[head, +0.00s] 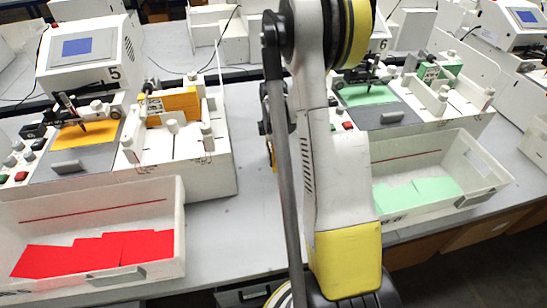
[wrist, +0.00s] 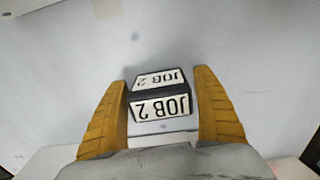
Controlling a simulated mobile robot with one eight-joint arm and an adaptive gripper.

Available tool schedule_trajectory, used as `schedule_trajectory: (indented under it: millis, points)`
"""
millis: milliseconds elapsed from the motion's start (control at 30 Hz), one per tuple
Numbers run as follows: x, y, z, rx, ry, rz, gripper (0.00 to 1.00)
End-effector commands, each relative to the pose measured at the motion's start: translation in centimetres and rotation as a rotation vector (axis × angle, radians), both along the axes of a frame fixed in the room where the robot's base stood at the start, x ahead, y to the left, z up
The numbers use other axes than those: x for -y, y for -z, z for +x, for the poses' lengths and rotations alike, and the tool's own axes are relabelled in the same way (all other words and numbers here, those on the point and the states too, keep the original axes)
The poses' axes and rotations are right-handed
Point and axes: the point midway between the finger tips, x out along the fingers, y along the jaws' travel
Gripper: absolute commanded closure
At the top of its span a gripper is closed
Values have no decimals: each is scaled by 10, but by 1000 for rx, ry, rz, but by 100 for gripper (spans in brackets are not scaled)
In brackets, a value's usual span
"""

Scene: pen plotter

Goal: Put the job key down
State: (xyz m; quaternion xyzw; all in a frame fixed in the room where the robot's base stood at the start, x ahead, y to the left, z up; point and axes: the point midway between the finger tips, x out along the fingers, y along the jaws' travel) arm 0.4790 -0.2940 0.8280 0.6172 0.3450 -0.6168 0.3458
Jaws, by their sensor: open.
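The job key (wrist: 160,94) is a small dark block with white faces lettered "JOB 2", upside down in the wrist view. It appears to rest on the grey table top (wrist: 230,50). My gripper (wrist: 160,78) is open, with one yellow finger on each side of the key. Gaps show between both fingers and the key. In the head view my arm hides the key and most of the gripper.
Plotter station 5 (head: 205,170) stands to the left, with a white tray (head: 160,205) of red sheets in front. Another plotter (head: 385,115) with green sheets and its tray (head: 480,150) stand to the right. Bare table (head: 250,200) lies between them.

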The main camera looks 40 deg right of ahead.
Motion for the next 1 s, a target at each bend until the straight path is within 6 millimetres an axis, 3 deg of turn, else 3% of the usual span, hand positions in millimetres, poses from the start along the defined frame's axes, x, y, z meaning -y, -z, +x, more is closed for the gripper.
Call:
schedule_trajectory:
  millis: [400, 533, 767, 867, 1000]
  points:
    - [0, -93, 0, 0, 0, 0, 22]
    - [0, -109, 0, 0, 0, 0, 22]
    - [-4, -120, 0, 5, 8, -3, 22]
    - [-22, -138, 2, 30, 52, -17, 22]
    - [-75, -183, -1, 117, 195, -43, 22]
